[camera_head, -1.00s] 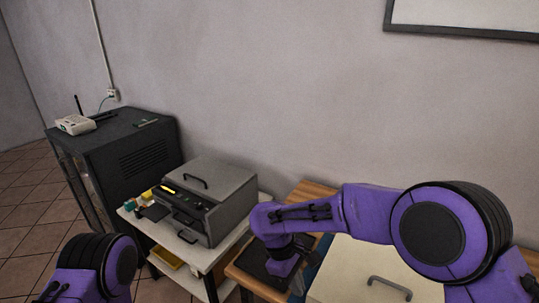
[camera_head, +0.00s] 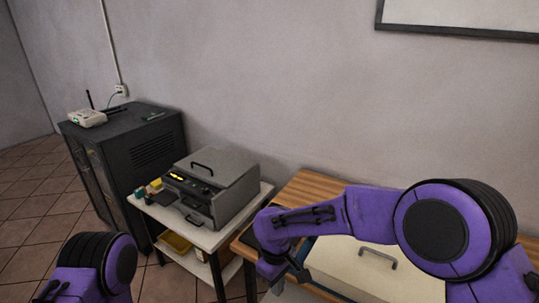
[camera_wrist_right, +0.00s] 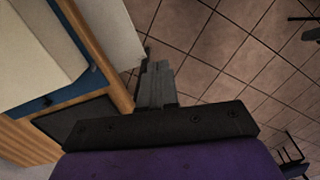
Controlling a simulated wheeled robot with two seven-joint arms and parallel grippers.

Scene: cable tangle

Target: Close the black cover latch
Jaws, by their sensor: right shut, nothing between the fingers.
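A beige cover with a grey handle (camera_head: 378,258) lies on the wooden table beside my right arm. In the right wrist view the cover (camera_wrist_right: 35,45) sits over a blue body, with a small black part (camera_wrist_right: 47,101) on its near side that may be a latch; I cannot tell whether it is open or closed. My right gripper (camera_head: 277,287) is at the table's left front edge. Its grey fingers (camera_wrist_right: 154,82) are shut and empty, over the floor just beyond the wooden edge in the right wrist view. My left gripper is out of view.
A grey machine (camera_head: 228,175) with a black-handled lid stands on a white cart (camera_head: 250,202) left of the table. A dark cabinet (camera_head: 150,150) carries a white router (camera_head: 88,118). Tiled floor (camera_head: 40,190) is free at the left.

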